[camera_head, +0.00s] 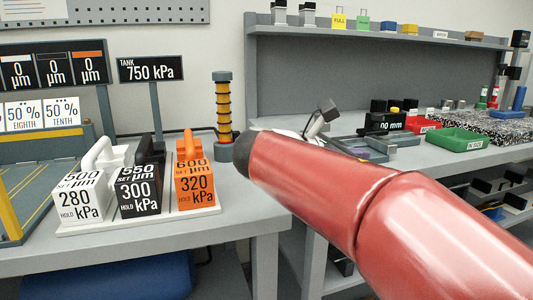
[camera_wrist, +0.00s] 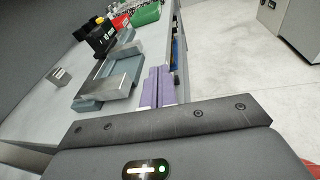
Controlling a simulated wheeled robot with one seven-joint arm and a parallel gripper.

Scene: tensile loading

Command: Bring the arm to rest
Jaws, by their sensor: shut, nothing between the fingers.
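My red arm (camera_head: 345,200) reaches across the right half of the head view, from the lower right corner up toward the middle. It stands in front of the benches and hides part of them. In the wrist view my gripper (camera_wrist: 158,74) shows two purple fingers side by side, shut with nothing between them. They point along the edge of the grey bench, beside a grey metal fixture (camera_wrist: 103,88). The gripper's tips cannot be made out clearly in the head view.
White, black and orange labelled blocks (camera_head: 140,190) stand on the left bench. A ringed yellow column (camera_head: 223,105) stands behind them. Green (camera_head: 460,141) and red trays lie on the right bench. Open floor (camera_wrist: 235,60) lies to the right in the wrist view.

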